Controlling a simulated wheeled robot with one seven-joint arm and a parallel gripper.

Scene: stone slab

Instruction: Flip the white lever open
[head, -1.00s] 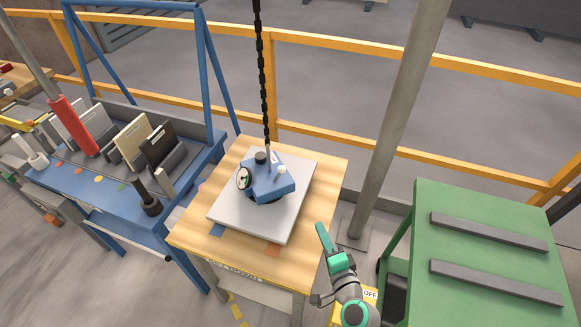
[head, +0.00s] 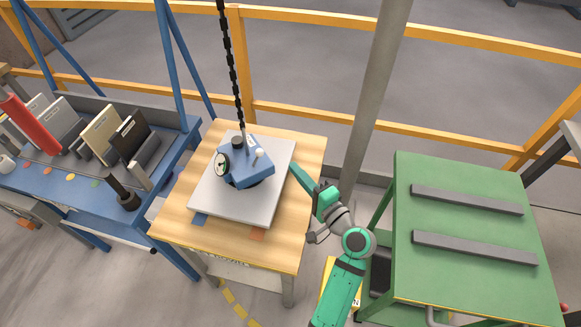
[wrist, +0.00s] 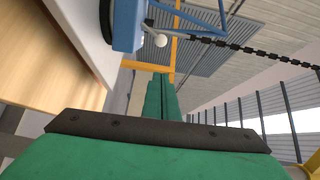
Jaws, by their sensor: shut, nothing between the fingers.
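A blue lifting device (head: 246,173) with a round gauge sits on a pale stone slab (head: 231,210). The white lever (head: 258,153) shows as a small white knob on the device's upper right side. In the wrist view its white ball end (wrist: 160,40) stands out from the blue body (wrist: 127,22) on a short stem. My gripper (head: 293,168) is shut and empty, right of the device and apart from the lever. In the wrist view its green fingers (wrist: 159,84) lie together, below the white ball in the picture.
The slab lies on a wooden table (head: 287,218). A black chain (head: 231,70) runs up from the device. A grey post (head: 376,90) stands behind my gripper. A green cart (head: 465,217) is at right, a blue rack bench (head: 60,203) at left, a yellow railing (head: 310,35) behind.

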